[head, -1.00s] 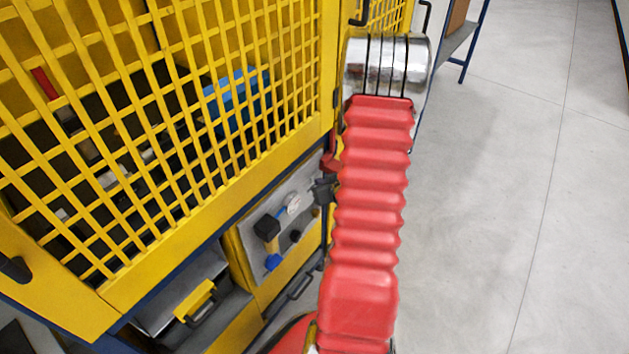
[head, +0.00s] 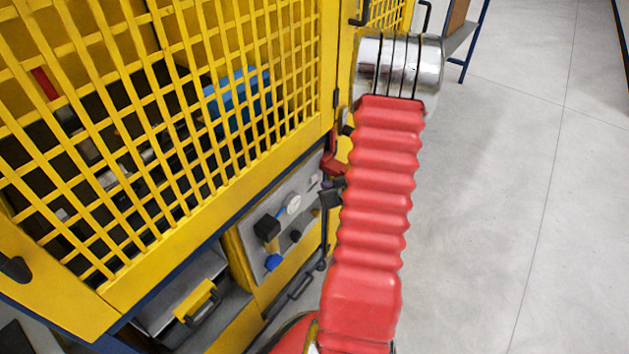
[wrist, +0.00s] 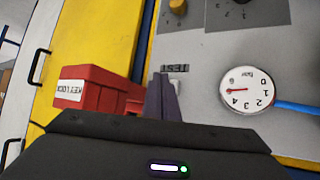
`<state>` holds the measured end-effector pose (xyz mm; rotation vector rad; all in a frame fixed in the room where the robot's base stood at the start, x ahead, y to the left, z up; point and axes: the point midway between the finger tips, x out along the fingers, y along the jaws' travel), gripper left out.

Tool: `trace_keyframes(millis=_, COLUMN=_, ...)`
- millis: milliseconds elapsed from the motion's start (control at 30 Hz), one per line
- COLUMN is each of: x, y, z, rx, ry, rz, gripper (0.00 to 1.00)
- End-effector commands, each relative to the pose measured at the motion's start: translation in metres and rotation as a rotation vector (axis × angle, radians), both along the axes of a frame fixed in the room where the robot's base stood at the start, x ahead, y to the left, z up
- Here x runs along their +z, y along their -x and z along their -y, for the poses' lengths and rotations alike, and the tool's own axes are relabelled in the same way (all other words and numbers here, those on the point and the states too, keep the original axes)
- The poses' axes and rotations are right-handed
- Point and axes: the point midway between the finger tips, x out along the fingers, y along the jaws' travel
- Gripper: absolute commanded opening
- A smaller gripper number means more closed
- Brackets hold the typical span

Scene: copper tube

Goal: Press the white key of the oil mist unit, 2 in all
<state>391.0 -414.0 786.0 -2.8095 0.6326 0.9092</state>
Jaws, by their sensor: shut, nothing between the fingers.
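The oil mist unit's grey panel (head: 255,213) is in the yellow frame beside my arm, with a round white gauge (head: 293,204) on it. In the wrist view the gauge (wrist: 250,90) stands right of my gripper (wrist: 163,84). The gripper is shut and empty, its dark fingers pointing at the panel just below an upside-down "TEST" label (wrist: 175,68). I cannot make out the white key in the wrist view; the fingers may cover it. In the head view my gripper (head: 328,196) is dark and partly behind my red arm sleeve.
A red key lock box (wrist: 95,95) is close left of the fingers in the wrist view. A blue hose (wrist: 297,106) runs from the gauge. A black knob (head: 267,227) and a blue knob (head: 273,262) stick out from the panel. Open floor (head: 520,200) lies to the right.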

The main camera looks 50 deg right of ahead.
Motion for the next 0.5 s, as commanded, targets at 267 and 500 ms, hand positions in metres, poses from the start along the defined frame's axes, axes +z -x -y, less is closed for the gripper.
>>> trace_keyframes(millis=267, x=0.000, y=0.020, z=0.002, rx=-0.002, ry=0.001, rz=0.001, gripper=0.00)
trace_keyframes(millis=500, x=0.000, y=0.037, z=0.004, rx=-0.003, ry=0.000, rz=0.000, gripper=0.00)
